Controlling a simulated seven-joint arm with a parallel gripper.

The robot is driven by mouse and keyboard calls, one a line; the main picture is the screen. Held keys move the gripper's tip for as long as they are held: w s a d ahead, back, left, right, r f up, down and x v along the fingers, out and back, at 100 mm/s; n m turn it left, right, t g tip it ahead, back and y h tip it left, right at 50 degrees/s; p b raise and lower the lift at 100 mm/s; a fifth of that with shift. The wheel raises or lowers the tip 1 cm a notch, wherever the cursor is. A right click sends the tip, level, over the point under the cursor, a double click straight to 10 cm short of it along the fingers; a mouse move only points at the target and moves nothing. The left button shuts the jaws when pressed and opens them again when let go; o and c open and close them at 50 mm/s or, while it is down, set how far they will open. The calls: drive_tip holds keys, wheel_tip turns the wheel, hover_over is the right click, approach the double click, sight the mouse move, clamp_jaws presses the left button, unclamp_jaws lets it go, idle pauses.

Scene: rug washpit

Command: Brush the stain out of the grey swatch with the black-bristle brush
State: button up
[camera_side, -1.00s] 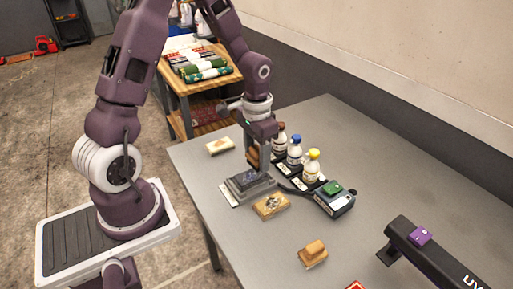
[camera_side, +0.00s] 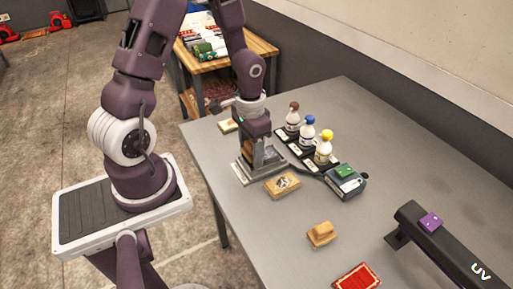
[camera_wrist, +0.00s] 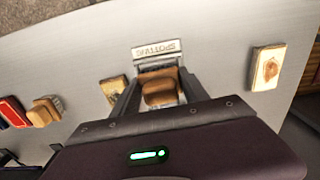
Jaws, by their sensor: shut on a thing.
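My gripper (camera_side: 262,158) is shut on a brown wooden brush, whose block (camera_wrist: 160,88) shows between the fingers in the wrist view. The gripper and brush are low over a grey spotting tray (camera_side: 242,174), whose lettered edge (camera_wrist: 155,49) shows in the wrist view. The grey swatch in the tray is mostly covered by the brush and fingers, so its stain cannot be made out. I cannot tell whether the bristles touch it.
A second tan brush (camera_side: 320,235) stands at the front. A tan stained swatch (camera_side: 283,185) lies right of the tray, a cream one (camera_side: 228,126) behind. A red swatch (camera_side: 357,277), bottles (camera_side: 323,150), a green-topped device (camera_side: 346,181) and a UV lamp (camera_side: 445,245) are around.

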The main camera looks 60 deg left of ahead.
sight(269, 152)
drive_tip(key=shift+w+r, duration=0.1)
drive_tip(key=shift+w, duration=2.65)
wheel_tip(269, 152, up, 8)
drive_tip(key=shift+s, duration=0.1)
